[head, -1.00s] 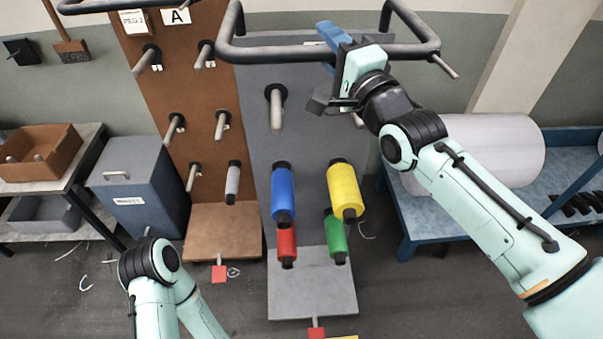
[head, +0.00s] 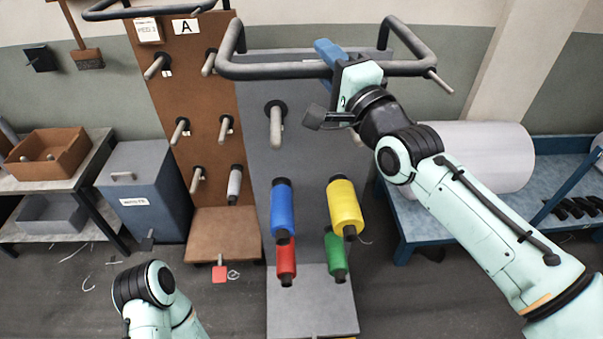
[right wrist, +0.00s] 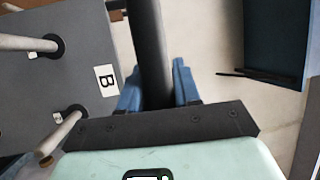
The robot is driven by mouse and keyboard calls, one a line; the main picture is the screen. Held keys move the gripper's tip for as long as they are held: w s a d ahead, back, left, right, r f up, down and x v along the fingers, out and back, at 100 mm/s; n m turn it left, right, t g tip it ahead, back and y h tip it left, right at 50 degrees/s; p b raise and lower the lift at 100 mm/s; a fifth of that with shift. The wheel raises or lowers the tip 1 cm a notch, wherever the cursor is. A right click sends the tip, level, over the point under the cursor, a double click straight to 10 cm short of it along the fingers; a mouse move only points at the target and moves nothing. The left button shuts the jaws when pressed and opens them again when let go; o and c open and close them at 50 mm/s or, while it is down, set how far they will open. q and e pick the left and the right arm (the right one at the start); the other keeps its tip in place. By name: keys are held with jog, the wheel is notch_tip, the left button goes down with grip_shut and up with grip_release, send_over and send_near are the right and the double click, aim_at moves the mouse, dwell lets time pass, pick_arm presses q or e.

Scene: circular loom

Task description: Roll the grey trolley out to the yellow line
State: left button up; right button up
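The grey trolley (head: 310,120) stands upright in the middle of the head view, its pegs holding blue (head: 283,208), yellow (head: 345,207), red (head: 286,258) and green (head: 335,252) spools above a flat grey base (head: 310,305). Its panel (right wrist: 75,75) carries a B label in the right wrist view. My right gripper (head: 332,62) is at the trolley's dark tubular handle (head: 275,69). In the right wrist view its blue fingers (right wrist: 157,92) lie on both sides of the bar (right wrist: 152,45), apparently clamped on it. My left gripper is out of view; only its arm shows at lower left.
A brown trolley (head: 183,90) labelled A stands close on the left. Beyond it are a blue-grey bin (head: 140,200) and a bench with a brown box (head: 50,152). A blue rack (head: 420,225) with a large white roll (head: 480,160) stands right. A yellow sliver (head: 330,337) shows at the bottom edge.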

jog(key=o, duration=0.3)
jog(key=shift+w+f, duration=0.15)
jog(key=shift+w, duration=0.2)
jog(key=shift+r, duration=0.2)
